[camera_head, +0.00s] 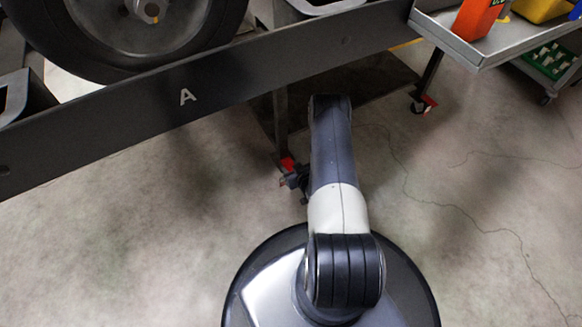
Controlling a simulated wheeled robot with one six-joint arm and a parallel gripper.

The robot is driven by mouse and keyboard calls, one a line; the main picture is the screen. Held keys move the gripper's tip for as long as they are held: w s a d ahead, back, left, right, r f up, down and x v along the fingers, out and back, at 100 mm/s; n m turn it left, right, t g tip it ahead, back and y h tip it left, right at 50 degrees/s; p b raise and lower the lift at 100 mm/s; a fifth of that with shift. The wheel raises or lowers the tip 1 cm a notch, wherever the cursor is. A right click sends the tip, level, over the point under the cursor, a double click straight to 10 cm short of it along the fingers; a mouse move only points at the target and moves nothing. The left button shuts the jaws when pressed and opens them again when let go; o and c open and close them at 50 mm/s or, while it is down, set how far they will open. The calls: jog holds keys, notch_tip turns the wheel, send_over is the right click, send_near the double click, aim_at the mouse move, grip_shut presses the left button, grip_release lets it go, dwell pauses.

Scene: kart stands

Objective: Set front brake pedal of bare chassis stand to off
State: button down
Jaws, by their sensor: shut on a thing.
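The bare chassis stand is the dark frame whose long beam (225,90), marked "A", crosses the upper left. Its near leg (281,122) goes down to a caster beside my arm. A red brake pedal (287,163) shows at the foot of this leg. My gripper (290,181) is a small dark shape just below the red pedal, mostly hidden behind my arm. It is shut on the pedal, but the contact itself is too small and covered to see. Whether the pedal is on or off cannot be told.
A black wheel (125,35) sits behind the beam. Another caster with a red pedal (429,101) stands farther back right. A grey tray (490,48) with an orange item (476,18) juts in at the upper right. The concrete floor on both sides is clear.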

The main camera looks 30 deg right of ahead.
dwell(0.4)
jog(key=c, duration=0.8)
grip_release()
jog(key=shift+c, duration=0.2)
jog(key=shift+r, duration=0.1)
